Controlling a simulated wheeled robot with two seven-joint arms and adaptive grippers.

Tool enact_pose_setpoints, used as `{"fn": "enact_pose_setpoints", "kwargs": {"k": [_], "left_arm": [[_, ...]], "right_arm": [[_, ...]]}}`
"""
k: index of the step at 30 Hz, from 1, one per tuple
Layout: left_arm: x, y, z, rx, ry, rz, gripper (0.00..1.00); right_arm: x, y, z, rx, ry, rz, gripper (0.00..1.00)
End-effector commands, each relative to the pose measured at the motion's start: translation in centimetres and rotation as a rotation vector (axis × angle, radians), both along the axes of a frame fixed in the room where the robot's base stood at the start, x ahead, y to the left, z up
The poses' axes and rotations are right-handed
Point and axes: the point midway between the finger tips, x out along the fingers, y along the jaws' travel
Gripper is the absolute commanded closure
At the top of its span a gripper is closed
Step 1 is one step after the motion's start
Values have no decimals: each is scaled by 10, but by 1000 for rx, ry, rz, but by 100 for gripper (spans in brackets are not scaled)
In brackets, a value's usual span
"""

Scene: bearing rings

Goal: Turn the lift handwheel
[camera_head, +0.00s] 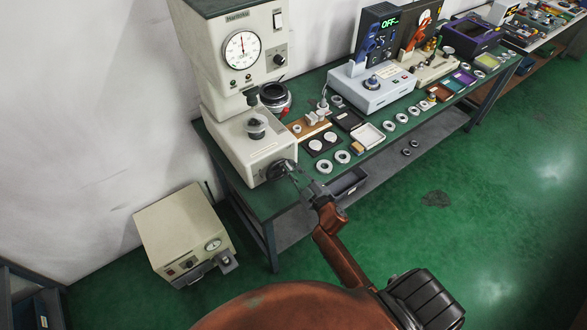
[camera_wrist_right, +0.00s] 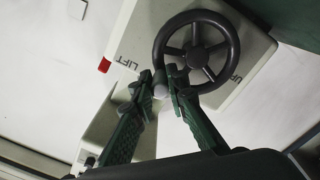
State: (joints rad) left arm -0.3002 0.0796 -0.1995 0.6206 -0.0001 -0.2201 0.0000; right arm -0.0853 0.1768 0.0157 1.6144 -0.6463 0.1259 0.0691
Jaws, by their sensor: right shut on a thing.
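The lift handwheel (camera_head: 281,169) is a dark spoked wheel on the front of the cream machine's base (camera_head: 258,148). In the right wrist view the handwheel (camera_wrist_right: 196,56) faces me, with the words "LIFT" and "UP" printed beside it. My right gripper (camera_head: 298,184) reaches up to the wheel's lower edge. In the right wrist view, the fingertips of my right gripper (camera_wrist_right: 164,84) are closed around a small pale knob (camera_wrist_right: 160,91) at the wheel's rim. The fingers hide part of the knob and rim. My left gripper is not in view.
The machine's dial (camera_head: 242,50) stands above the base. The green bench (camera_head: 228,170) holds several bearing rings, trays and a grey instrument (camera_head: 370,92) to the right. A cream box with a gauge (camera_head: 183,240) sits on the floor at left. Open floor lies at right.

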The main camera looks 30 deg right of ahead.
Motion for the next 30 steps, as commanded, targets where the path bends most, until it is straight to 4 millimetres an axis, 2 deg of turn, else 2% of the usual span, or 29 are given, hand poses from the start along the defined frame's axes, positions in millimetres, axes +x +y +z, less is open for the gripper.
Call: {"fn": "enact_pose_setpoints", "kwargs": {"k": [15, 30], "left_arm": [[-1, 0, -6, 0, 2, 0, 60], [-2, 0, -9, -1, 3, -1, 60]], "right_arm": [[-1, 19, 10, -412, -35, 2, 100], [-2, 26, 11, -545, -45, 3, 100]]}}
